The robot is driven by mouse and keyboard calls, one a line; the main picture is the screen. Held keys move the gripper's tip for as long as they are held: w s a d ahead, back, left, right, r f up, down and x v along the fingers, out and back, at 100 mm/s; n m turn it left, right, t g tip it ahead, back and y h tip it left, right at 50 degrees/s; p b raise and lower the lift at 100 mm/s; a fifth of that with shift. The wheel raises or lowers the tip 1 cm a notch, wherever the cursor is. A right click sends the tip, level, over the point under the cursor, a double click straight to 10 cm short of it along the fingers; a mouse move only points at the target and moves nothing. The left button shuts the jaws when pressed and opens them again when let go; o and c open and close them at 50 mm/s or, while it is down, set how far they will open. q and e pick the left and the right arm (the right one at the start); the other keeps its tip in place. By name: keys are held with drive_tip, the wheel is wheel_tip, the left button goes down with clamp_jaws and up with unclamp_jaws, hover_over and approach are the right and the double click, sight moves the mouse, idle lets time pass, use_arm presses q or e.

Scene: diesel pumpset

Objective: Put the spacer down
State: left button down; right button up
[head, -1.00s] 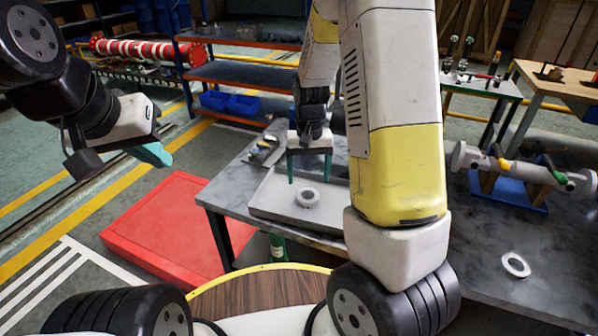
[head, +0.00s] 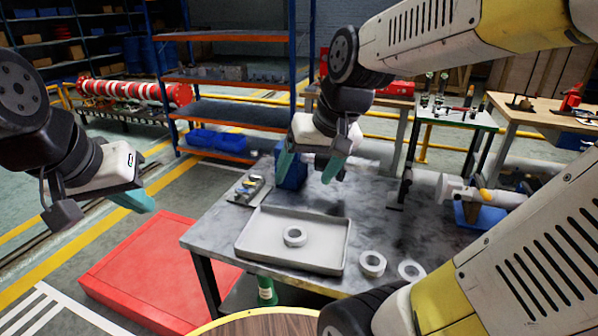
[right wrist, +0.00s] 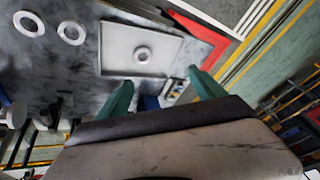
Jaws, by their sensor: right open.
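A pale ring-shaped spacer (head: 294,236) lies flat inside a shallow grey tray (head: 341,252) on the table. The right wrist view also shows this spacer (right wrist: 143,54) in the tray (right wrist: 112,32), apart from my fingers. Two similar rings lie on the table right of the tray, one nearer (head: 372,264) and one further right (head: 411,270). My right gripper (head: 310,168) is raised above the far part of the table, open and empty; its teal fingers (right wrist: 160,92) are wide apart. My left gripper (head: 128,202) hangs at the left, clear of the table; its opening is unclear.
A blue item (head: 291,174) and a small pad of parts (head: 247,190) sit at the table's far side. A red platform (head: 150,270) lies on the floor at left. A pipe fitting (head: 480,193) is on the right. Bare tabletop lies behind the tray's right side.

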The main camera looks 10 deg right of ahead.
drive_tip(key=shift+n+t, duration=0.3)
drive_tip(key=shift+t, duration=0.6)
drive_tip(key=s, duration=0.1)
drive_tip(key=s+r, duration=0.1)
drive_tip(key=s, duration=0.1)
drive_tip(key=s+r, duration=0.1)
drive_tip(key=s, duration=0.1)
drive_tip(key=shift+s+a, duration=0.1)
drive_tip(key=shift+s, duration=0.1)
